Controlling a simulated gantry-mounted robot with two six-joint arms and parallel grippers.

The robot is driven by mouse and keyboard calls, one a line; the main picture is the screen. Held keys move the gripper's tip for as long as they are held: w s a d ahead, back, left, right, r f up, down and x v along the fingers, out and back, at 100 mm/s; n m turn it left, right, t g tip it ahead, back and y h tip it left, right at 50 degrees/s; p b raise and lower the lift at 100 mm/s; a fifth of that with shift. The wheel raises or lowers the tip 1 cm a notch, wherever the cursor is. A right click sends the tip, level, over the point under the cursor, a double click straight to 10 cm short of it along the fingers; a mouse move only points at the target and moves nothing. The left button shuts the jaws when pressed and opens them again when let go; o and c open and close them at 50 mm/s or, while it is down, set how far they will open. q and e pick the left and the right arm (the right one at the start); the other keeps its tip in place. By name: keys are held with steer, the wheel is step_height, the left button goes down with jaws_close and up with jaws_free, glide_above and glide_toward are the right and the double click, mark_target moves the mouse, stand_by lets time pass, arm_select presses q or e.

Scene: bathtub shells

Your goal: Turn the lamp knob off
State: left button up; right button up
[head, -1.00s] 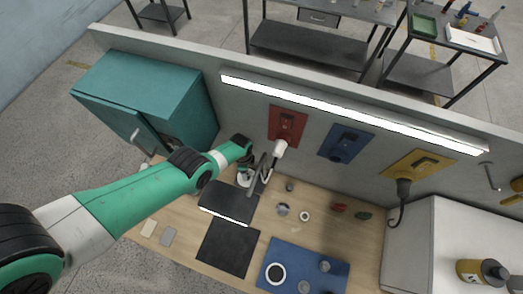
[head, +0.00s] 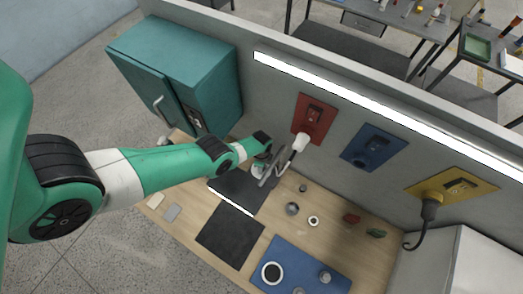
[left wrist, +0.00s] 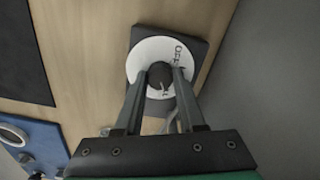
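In the left wrist view, a dark round lamp knob (left wrist: 160,75) with a light pointer mark stands on a white dial disc (left wrist: 150,52) with printed letters. The disc sits on a dark square base (left wrist: 193,45). My left gripper (left wrist: 161,80) has one finger on each side of the knob, with the tips down near the disc. The knob fills most of the gap; whether the fingers press on it is not clear. In the head view my left gripper (head: 268,172) is at the back of the bench, where it and the arm largely hide the knob. My right gripper is not in view.
Red (head: 312,122), blue (head: 375,147) and yellow (head: 453,188) wall panels are on the grey back wall. A white-tipped lamp (head: 299,142) stands close to the gripper. Dark mats and small parts lie on the bench (head: 335,205).

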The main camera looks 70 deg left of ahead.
arm_select(q)
jaws_close()
steer(key=shift+n, duration=0.5)
steer(key=n, duration=0.4)
steer(key=shift+n, duration=0.4)
steer(key=n, duration=1.1)
steer(key=shift+n, duration=0.4)
steer(key=n, duration=0.6)
steer(key=shift+n, duration=0.4)
